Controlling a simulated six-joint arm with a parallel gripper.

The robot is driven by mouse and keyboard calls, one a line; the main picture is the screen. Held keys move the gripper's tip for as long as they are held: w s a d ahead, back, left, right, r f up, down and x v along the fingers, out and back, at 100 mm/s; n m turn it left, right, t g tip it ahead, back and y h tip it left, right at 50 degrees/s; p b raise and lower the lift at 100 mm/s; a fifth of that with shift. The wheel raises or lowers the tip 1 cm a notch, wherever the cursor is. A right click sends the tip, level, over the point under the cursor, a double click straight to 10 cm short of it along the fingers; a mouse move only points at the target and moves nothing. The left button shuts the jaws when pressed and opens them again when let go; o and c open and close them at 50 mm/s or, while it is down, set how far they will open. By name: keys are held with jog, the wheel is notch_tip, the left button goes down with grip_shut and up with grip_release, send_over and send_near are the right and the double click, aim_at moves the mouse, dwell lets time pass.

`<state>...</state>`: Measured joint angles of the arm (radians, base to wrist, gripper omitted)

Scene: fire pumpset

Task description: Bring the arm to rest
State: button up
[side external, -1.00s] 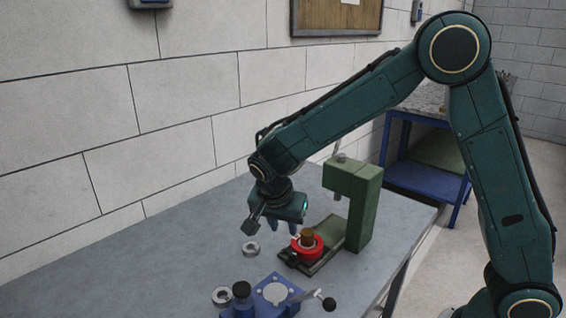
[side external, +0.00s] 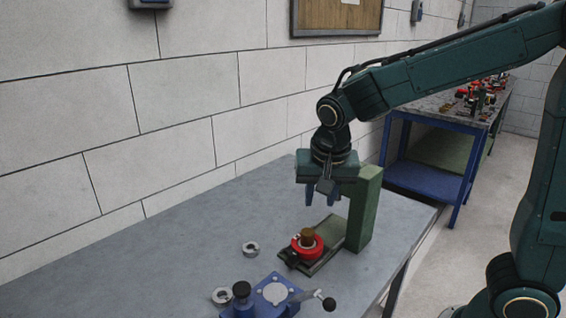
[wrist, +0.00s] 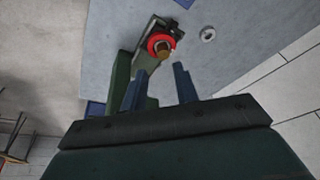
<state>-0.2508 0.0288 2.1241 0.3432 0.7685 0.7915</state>
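My gripper (side external: 322,196) hangs fingers down above the grey bench, level with the upper part of the green press (side external: 364,210), and partly covers it in the side view. Its two blue fingers are apart with nothing between them; they also show apart in the wrist view (wrist: 160,84). Below and in front of it, a red ring-shaped part with a brown plug (side external: 307,241) sits on the dark base plate of the press. The same red part shows beyond the fingertips in the wrist view (wrist: 160,43).
A blue fixture with a lever (side external: 274,293) stands at the bench's front. Metal rings lie on the bench, one (side external: 250,248) left of the red part and another (side external: 222,295) by the fixture. A blue side table (side external: 430,160) stands behind. The bench's left side (side external: 130,270) is clear.

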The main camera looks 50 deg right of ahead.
jog(key=s+d+r+n+t+y, duration=0.1)
jog(key=s+n, duration=0.3)
jog(key=s, duration=0.5)
jog(key=s+d+r+n+t+y, duration=0.1)
jog(key=s+r+n, duration=0.3)
jog(key=s, duration=0.5)
jog(key=shift+r+n+t, duration=0.25)
jog(key=shift+n+t, duration=0.15)
jog(key=shift+n, duration=0.2)
jog(key=shift+w, duration=0.1)
